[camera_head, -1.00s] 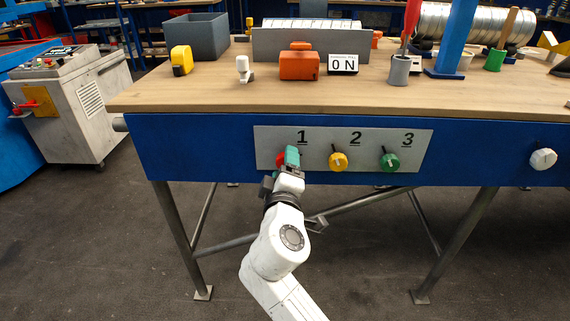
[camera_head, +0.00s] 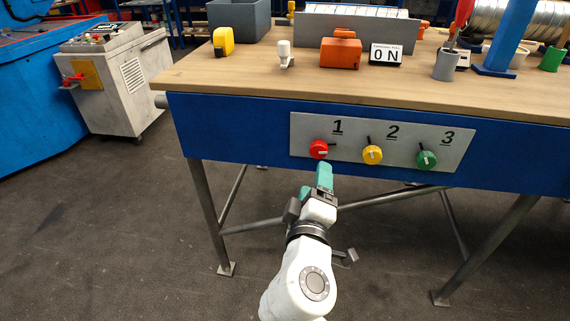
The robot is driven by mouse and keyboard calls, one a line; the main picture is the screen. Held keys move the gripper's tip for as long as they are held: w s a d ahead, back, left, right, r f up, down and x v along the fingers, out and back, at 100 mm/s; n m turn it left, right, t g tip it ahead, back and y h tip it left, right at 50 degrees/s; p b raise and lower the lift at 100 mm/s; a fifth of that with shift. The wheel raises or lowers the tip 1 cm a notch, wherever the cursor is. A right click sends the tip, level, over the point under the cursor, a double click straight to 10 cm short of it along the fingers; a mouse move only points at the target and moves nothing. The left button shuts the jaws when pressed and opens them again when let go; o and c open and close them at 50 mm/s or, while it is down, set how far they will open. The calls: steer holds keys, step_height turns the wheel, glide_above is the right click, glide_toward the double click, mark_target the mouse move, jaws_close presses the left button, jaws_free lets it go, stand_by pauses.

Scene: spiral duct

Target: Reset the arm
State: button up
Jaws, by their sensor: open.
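My gripper (camera_head: 318,180) has teal fingers and sits at the end of my white arm, in front of the bench's blue front. Its fingertips are just below the red knob (camera_head: 319,149) under number 1 and look apart from it. The gripper is open and I see nothing in it. A grey panel (camera_head: 345,128) carries the red knob, a yellow knob (camera_head: 372,155) under 2 and a green knob (camera_head: 427,159) under 3.
The wooden benchtop (camera_head: 270,75) bears a yellow tape measure (camera_head: 223,41), an orange box (camera_head: 341,52), an "0 N" display (camera_head: 386,54) and a grey cup (camera_head: 446,65). A grey machine (camera_head: 115,85) stands at left. The dark floor (camera_head: 110,230) left of the bench is clear.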

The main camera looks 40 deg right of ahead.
steer(key=s+d+f+m+g+y, duration=0.1)
steer(key=s+f+m+g+y, duration=0.2)
steer(key=f, duration=0.5)
steer(key=s+d+f+g+y, duration=0.1)
steer(key=s+f+g+y, duration=0.15)
steer(key=s+f, duration=0.35)
steer(key=s+a+f+g+y, duration=0.5)
steer(key=s+a+f+y, duration=0.4)
steer(key=s+f, duration=0.3)
step_height(320, 180, up, 24)
steer(key=w+p, duration=0.1)
steer(key=p, duration=2.3)
steer(key=shift+d+f+t+h, duration=0.15)
steer(key=shift+f+t+h, duration=0.05)
steer(key=shift+t+h, duration=0.05)
